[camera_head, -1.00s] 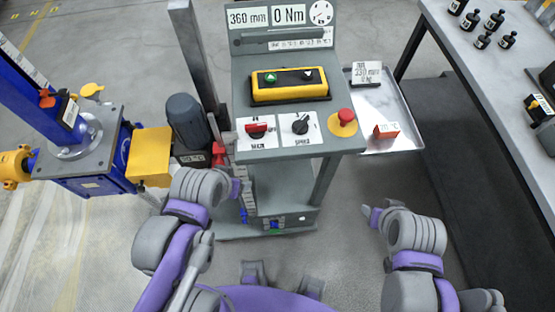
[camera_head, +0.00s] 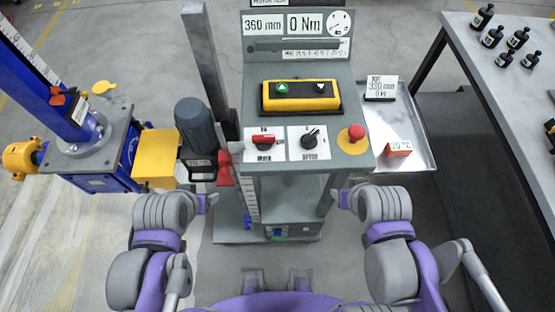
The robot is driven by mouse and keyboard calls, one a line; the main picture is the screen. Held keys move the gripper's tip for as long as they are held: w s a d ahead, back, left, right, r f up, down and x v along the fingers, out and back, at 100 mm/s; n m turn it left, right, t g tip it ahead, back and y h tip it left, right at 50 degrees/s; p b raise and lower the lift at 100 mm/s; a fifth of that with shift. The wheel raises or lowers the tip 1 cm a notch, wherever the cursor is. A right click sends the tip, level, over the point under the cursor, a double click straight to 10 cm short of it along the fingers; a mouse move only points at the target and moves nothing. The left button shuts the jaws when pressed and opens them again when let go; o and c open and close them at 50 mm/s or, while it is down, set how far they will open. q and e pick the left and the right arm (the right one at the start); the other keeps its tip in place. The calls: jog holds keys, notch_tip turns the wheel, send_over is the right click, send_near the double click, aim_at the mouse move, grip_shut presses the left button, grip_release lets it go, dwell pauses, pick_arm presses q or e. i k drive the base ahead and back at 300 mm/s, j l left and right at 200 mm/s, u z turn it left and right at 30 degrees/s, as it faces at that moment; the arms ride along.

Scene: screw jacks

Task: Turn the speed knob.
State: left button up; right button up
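The black speed knob (camera_head: 311,136) sits on a white plate on the sloped front of the grey console (camera_head: 357,93), with its pointer tilted toward the upper right. Beside it on the left is the red main switch (camera_head: 264,143), its handle about level. My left gripper (camera_head: 212,200) is below and left of the panel, apart from it. My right gripper (camera_head: 338,196) is below the panel's right part, below and right of the knob, and touches no control. Both grippers are small and partly hidden by their wrists, so their opening is unclear.
A yellow up/down button box (camera_head: 300,108) and a red emergency button (camera_head: 356,132) flank the knob. The displays read 360 mm and 0 Nm. A metal tray (camera_head: 418,130) is at right. A blue jack (camera_head: 100,150) and motor (camera_head: 193,125) stand left.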

aim_at(309, 141)
jog(key=k+j, duration=0.15)
jog(key=k, duration=1.45)
